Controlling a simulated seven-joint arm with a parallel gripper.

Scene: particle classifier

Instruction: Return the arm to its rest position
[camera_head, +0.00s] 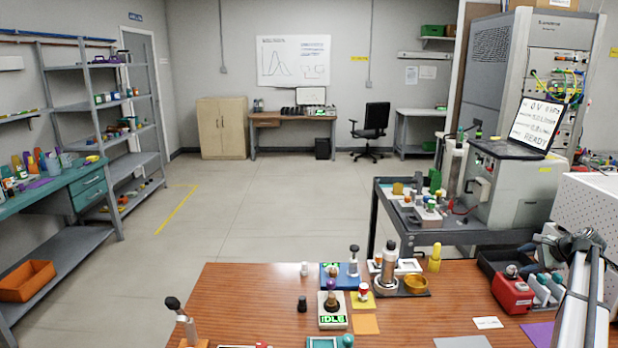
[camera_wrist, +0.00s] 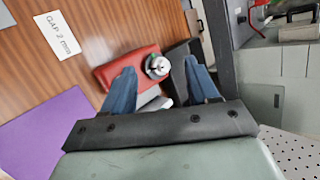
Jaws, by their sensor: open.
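My gripper (camera_wrist: 159,68) shows in the wrist view with its two blue fingers spread apart and nothing held between them. Below the fingers is a red block (camera_wrist: 112,68) with a round silver knob (camera_wrist: 158,65). The knob shows in the gap between the fingers, but I cannot tell the height between them. In the head view, my arm (camera_head: 582,290) is at the right edge, over the right end of the wooden table (camera_head: 240,285). The red block (camera_head: 511,296) stands beside it. Most of the arm is out of view.
A purple mat (camera_wrist: 45,130) and a card reading "GAP 2 mm" (camera_wrist: 57,35) lie by the red block. A dark tray (camera_head: 489,261) is behind it. A grey cart (camera_head: 450,237) carries an instrument (camera_head: 510,190). Several small devices stand mid-table. A white perforated panel (camera_head: 590,215) is close to my arm.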

